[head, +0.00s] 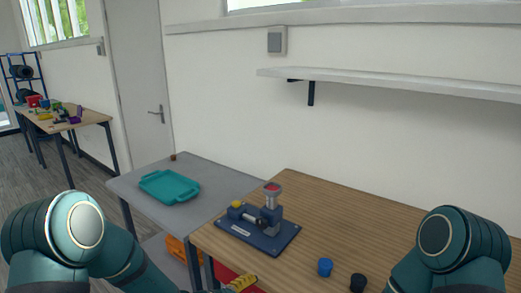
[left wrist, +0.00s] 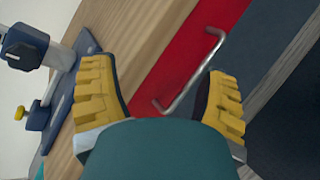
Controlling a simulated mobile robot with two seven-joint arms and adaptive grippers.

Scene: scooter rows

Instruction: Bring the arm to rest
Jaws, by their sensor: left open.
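My left gripper (left wrist: 160,85) is open and empty, its two yellow ribbed fingers spread wide in the left wrist view. A silver bar handle (left wrist: 190,72) on a red drawer front (left wrist: 165,60) lies beyond the space between the fingers. I cannot tell whether the fingers touch the handle. In the head view a yellow finger of the left gripper (head: 241,284) shows at the bottom, beside the wooden table's front edge.
A teal tray (head: 169,187) sits on the grey table (head: 205,168). A wall shelf (head: 400,83) hangs above.

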